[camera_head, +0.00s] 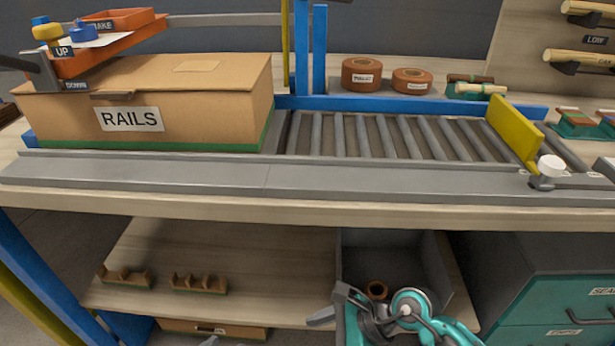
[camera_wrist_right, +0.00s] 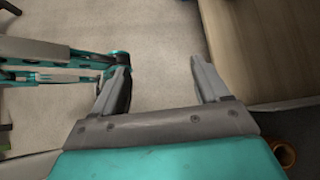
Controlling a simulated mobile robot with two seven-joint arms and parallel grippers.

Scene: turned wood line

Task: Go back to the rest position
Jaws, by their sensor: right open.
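My right gripper shows in the right wrist view (camera_wrist_right: 160,82), its two grey fingers wide apart with nothing between them. Pale floor shows past the fingers. In the head view my teal right arm is at the bottom, in front of the lower shelf and the dark open bin.
A carton marked RAILS (camera_head: 190,118) stands on the bench left of the roller conveyor (camera_head: 375,138). The wooden lower shelf (camera_head: 240,250) holds notched blocks (camera_head: 198,284). Teal drawers (camera_head: 555,300) stand at right.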

